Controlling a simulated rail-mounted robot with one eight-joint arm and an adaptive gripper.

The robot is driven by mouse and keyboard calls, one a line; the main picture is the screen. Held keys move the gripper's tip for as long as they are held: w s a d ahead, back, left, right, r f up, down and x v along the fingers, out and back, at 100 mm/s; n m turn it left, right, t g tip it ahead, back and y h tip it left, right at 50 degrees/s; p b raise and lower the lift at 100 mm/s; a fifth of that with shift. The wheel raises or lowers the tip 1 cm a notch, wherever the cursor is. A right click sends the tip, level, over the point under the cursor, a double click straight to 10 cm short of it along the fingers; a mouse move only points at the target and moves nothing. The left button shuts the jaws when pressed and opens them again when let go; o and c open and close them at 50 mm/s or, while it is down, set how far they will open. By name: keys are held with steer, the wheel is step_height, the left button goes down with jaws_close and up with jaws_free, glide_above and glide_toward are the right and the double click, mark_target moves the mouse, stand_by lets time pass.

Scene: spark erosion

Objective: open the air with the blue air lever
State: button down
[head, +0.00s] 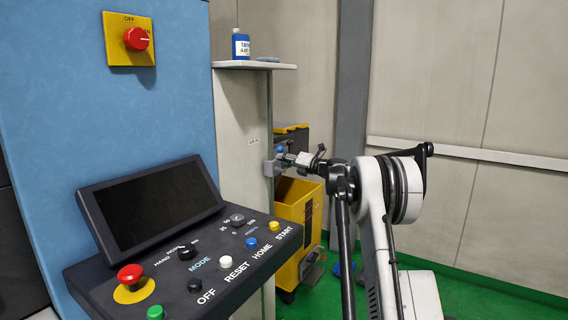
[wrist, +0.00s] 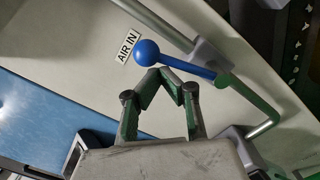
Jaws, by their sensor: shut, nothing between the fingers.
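The blue air lever (wrist: 190,66) is in the middle of the wrist view. Its round blue knob (wrist: 147,53) points left, and its other end meets a grey fitting on a pipe at right. A white "AIR IN" label (wrist: 127,46) is just left of the knob. My gripper (wrist: 168,74) is shut and empty. Its fingertips are just below the lever, close to the knob; I cannot tell whether they touch it. In the head view, my gripper (head: 287,159) is at the side of the pale panel, where the lever shows only as a small blue spot (head: 280,150).
A control console (head: 190,250) with a dark screen and several buttons stands at the front left. A shelf (head: 255,66) above holds a blue bottle (head: 241,45). A yellow bin (head: 298,215) stands below my gripper. The green floor at right is mostly clear.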

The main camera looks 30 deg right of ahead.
steer(key=shift+w+d+r, duration=0.25)
steer(key=shift+d, duration=0.25)
steer(key=shift+w+d+r, duration=0.2)
steer(key=shift+d+r, duration=0.05)
steer(key=shift+d, duration=0.35)
steer(key=s, duration=1.1)
steer(key=shift+s+d, duration=0.15)
steer(key=shift+s, duration=0.15)
stand_by(0.3)
